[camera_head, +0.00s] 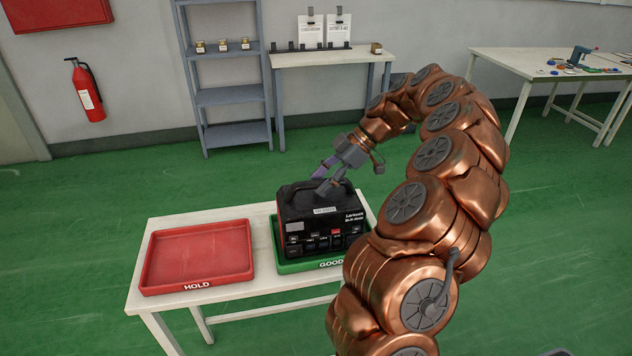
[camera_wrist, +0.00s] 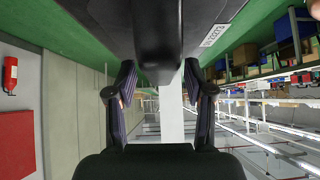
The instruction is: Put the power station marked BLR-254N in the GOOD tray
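The power station (camera_head: 318,222) is a black box with a carry handle and a row of sockets on its front. In the head view it stands upright inside the green GOOD tray (camera_head: 318,265), appearing to rest in it. Its front lettering is too small to read surely. My gripper (camera_head: 324,180) is at the handle on top, fingers spaced apart. In the wrist view the black power station (camera_wrist: 210,15) fills the top, with a white label, and my gripper (camera_wrist: 158,66) has a fingertip on either side of a black part. Whether the fingers press on it is unclear.
The red HOLD tray (camera_head: 198,257) is empty on the left of the white table (camera_head: 185,221). A grey shelf (camera_head: 232,96), a back table (camera_head: 330,58) with small items and a right-hand table (camera_head: 530,66) stand behind. A fire extinguisher (camera_head: 87,92) hangs on the wall.

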